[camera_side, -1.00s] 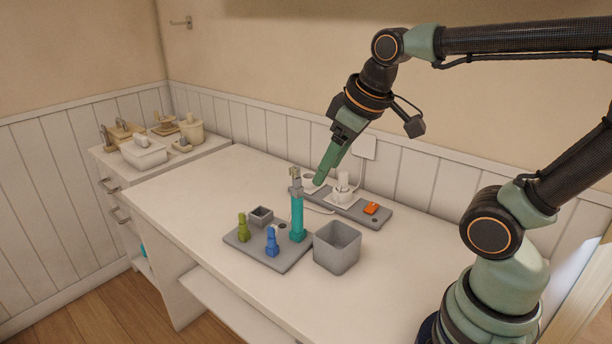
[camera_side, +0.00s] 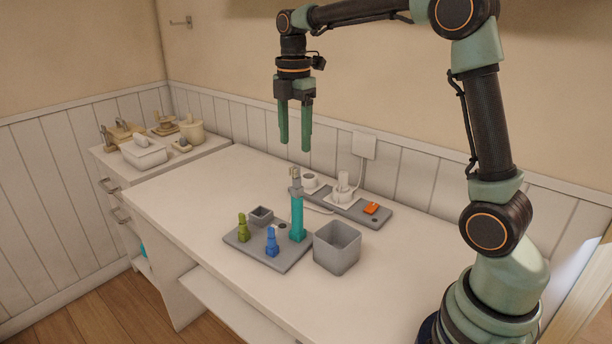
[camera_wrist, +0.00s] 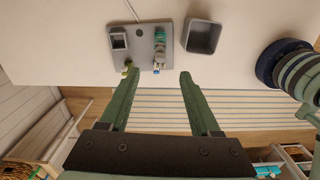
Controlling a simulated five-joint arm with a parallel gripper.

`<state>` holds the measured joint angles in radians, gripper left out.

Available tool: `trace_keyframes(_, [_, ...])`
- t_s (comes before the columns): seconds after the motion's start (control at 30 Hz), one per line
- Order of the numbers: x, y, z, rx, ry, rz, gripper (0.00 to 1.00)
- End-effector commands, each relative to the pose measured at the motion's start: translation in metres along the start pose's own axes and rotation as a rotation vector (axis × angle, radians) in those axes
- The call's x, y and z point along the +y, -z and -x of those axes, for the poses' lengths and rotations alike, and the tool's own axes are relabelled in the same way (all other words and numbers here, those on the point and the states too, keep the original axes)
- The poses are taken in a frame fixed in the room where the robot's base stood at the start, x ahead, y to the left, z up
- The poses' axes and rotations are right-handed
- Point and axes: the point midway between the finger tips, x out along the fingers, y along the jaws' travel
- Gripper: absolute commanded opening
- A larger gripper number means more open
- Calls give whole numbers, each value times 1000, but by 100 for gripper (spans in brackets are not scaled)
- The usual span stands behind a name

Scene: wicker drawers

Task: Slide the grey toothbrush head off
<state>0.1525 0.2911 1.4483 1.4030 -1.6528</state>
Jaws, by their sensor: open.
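The toothbrush (camera_side: 297,217) has a teal handle and stands upright on a grey tray (camera_side: 262,253). Its grey head (camera_side: 295,180) sits on top of the handle, with a paler tip. My gripper (camera_side: 294,147) is open and empty, its two green fingers pointing down above the head and apart from it. In the wrist view my gripper (camera_wrist: 159,74) has its fingers spread wide. An olive head (camera_side: 242,229) and a blue head (camera_side: 271,242) stand on the tray.
A small square grey cup (camera_side: 261,216) is on the tray. An open grey bin (camera_side: 337,247) stands right of it. Behind lies a grey strip (camera_side: 378,217) with an orange switch (camera_side: 371,208) and white plugs. The counter's front right is clear.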

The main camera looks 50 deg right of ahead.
Motion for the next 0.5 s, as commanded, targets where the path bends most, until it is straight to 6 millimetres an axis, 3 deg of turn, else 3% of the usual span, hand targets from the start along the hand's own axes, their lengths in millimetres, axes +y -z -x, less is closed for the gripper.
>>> trace_keyframes(0.5, [-1,0,-85,0,3,-3,64])
